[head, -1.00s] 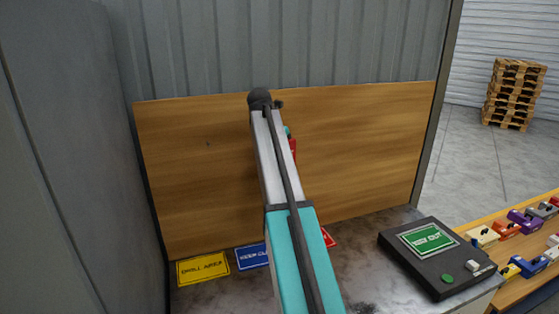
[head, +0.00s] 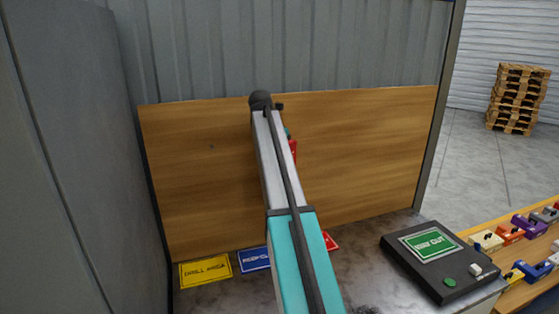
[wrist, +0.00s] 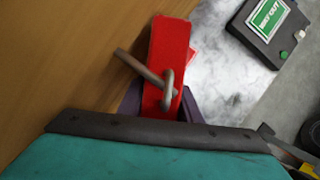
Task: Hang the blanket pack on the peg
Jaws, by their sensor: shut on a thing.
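The red blanket pack (wrist: 168,45) is in the wrist view, between the purple fingers of my gripper (wrist: 160,105), which is shut on it. A grey metal loop (wrist: 166,92) stands on the pack's face. The peg (wrist: 138,66), a brownish rod, slants from the wooden board's side to the loop and overlaps it. I cannot tell for sure whether the peg passes through the loop. In the head view a strip of the red pack (head: 293,150) shows beside my arm, in front of the board; the peg and the fingers are hidden there.
The wooden board (head: 205,180) stands at the back of the metal counter. Yellow (head: 205,271) and blue (head: 255,259) signs lie below it. A black box with a green sign (head: 440,260) sits at right. A grey wall (head: 65,160) closes the left.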

